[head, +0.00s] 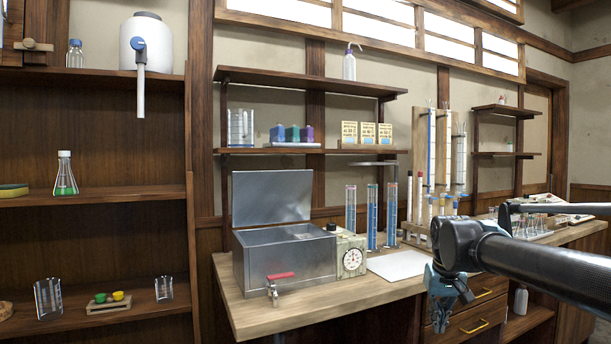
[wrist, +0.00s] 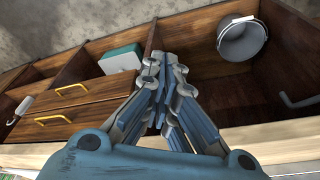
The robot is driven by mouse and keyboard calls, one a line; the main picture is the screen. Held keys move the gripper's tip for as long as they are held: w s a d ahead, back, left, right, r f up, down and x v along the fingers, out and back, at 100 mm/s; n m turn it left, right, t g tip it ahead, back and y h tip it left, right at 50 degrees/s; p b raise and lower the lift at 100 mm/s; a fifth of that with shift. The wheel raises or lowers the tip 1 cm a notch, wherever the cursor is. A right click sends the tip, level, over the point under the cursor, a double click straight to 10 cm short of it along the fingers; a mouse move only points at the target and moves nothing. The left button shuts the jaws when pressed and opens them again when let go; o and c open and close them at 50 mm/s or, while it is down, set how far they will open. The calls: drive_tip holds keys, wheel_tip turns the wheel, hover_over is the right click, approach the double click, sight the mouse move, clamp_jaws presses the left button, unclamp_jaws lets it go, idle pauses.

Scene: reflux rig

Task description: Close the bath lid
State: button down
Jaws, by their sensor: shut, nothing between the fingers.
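The metal water bath (head: 285,262) stands on the left end of the wooden bench. Its lid (head: 271,196) stands open, upright along the back edge. A tap with a red handle (head: 280,275) sticks out of the bath's front, and a dial box (head: 350,257) adjoins its right side. My gripper (head: 440,318) is at the bench's front edge, well to the right of the bath and apart from it, pointing down. In the wrist view my gripper (wrist: 163,65) has its fingers together and empty, facing the drawers and open shelves below the bench. The bath is not in the wrist view.
Tall cylinders (head: 371,217) with blue liquid stand behind a white sheet (head: 397,265) right of the bath. A shelf (head: 310,150) hangs above the lid. A grey bucket (wrist: 242,38) sits in an open compartment, left of which are drawers with yellow handles (wrist: 72,89).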

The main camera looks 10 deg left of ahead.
drive_tip(key=w+a+r+n, duration=0.1)
drive_tip(key=w+a+r, duration=0.5)
drive_tip(key=w+r, duration=0.3)
drive_tip(key=w+a+r+n+t+y, duration=0.1)
drive_tip(key=w+a+r, duration=0.45)
drive_tip(key=r, duration=0.65)
drive_tip(key=w+a+r+n, duration=0.1)
drive_tip(key=w+a+r, duration=0.4)
drive_tip(key=w+r, duration=0.4)
drive_tip(key=w+a+r+n+y, duration=0.1)
drive_tip(key=w+a+r, duration=0.2)
drive_tip(key=a+r, duration=0.4)
drive_tip(key=w+a+r+n+t, duration=0.1)
drive_tip(key=w+a+r, duration=0.3)
drive_tip(key=a, duration=0.5)
drive_tip(key=w+a+r+n+y, duration=0.1)
drive_tip(key=w+a+r, duration=0.1)
drive_tip(key=a+r, duration=0.55)
wheel_tip(320, 180, down, 10)
drive_tip(key=shift+a+f, duration=0.2)
drive_tip(key=shift+a, duration=0.15)
